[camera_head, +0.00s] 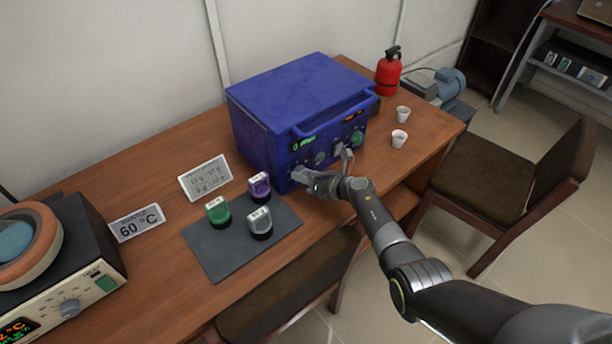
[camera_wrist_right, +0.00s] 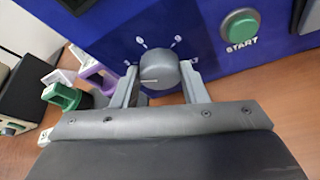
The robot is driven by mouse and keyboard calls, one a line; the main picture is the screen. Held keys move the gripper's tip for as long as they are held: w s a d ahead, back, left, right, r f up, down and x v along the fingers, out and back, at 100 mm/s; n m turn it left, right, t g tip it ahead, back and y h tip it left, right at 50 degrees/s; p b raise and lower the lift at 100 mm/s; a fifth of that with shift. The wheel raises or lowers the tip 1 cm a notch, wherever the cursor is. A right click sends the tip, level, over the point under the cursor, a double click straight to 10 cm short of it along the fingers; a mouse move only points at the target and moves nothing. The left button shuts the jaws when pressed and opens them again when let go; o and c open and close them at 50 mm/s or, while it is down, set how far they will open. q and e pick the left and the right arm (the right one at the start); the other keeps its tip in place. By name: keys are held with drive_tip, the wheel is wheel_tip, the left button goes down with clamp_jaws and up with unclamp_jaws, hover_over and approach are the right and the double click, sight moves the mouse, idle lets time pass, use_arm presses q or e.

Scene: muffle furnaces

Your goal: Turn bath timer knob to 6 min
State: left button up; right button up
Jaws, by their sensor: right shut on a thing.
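A round grey knob (camera_wrist_right: 160,68) sits on the front panel of a blue box-shaped device (camera_head: 295,88), which also fills the top of the right wrist view (camera_wrist_right: 115,25). A pale pointer line on the knob points to the left. Small white dial marks surround it, too small to read. My right gripper (camera_head: 302,177) is at the lower front of the device. In the right wrist view, its two fingers (camera_wrist_right: 162,88) are shut on the knob, one on each side. The gripper hides the knob in the head view. My left gripper is not in view.
A green START button (camera_wrist_right: 240,26) is right of the knob. Another device with a dial (camera_head: 70,308) is at far left.

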drive_tip(key=o, duration=1)
drive_tip(key=shift+s+d, duration=0.1)
drive_tip(key=shift+s+d+r, duration=0.15)
drive_tip(key=shift+d, duration=0.05)
drive_tip(key=shift+p+v, duration=1.25)
drive_tip(key=shift+v, duration=7.1)
